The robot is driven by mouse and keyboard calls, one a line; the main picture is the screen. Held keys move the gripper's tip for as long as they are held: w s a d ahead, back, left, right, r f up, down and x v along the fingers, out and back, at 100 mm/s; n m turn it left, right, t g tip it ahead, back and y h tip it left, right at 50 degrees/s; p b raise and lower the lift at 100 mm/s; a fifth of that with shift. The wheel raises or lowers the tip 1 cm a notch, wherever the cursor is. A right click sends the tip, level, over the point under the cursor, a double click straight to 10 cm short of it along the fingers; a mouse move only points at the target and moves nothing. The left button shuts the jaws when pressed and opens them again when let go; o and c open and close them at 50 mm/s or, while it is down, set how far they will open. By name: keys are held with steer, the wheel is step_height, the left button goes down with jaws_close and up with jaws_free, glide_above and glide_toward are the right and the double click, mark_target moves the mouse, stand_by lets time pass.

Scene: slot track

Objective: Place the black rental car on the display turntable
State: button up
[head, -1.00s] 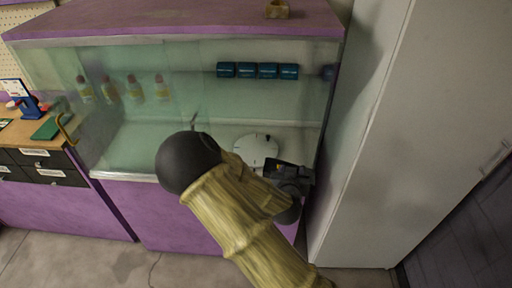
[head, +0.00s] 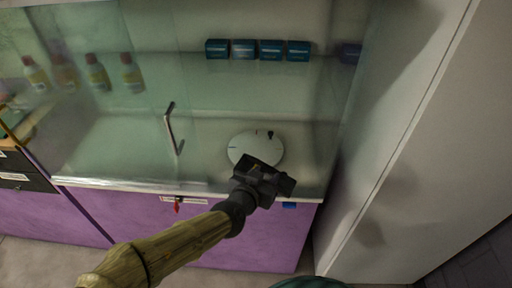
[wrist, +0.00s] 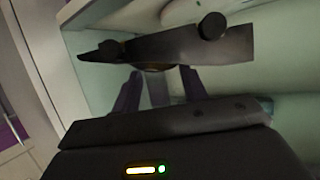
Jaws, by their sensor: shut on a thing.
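The black car (wrist: 180,45) is held between the fingers of my gripper (wrist: 155,78) in the wrist view. Its underside edge and two round wheels show. In the head view my gripper (head: 264,178) is shut, and the dark car blends with it, so I cannot tell its outline there. The display turntable (head: 245,149) is a white disc on the floor of the glass case, with small red and black marks at its far rim. My gripper is at the near edge of the disc in the picture; the height between them is unclear. A pale disc part (wrist: 185,12) shows behind the car.
The glass pane with a metal handle (head: 171,130) stands to the left. Blue boxes (head: 243,49) sit on the shelf above. Several bottles (head: 98,73) stand at left. A red key (head: 177,207) hangs at the front sill. A tall white cabinet (head: 410,140) bounds the right.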

steer(key=shift+s+r, duration=0.1)
glide_above(254, 153)
steer(key=shift+p, duration=0.45)
steer(key=shift+f, duration=1.75)
steer(key=shift+f, duration=0.15)
steer(key=o, duration=1.1)
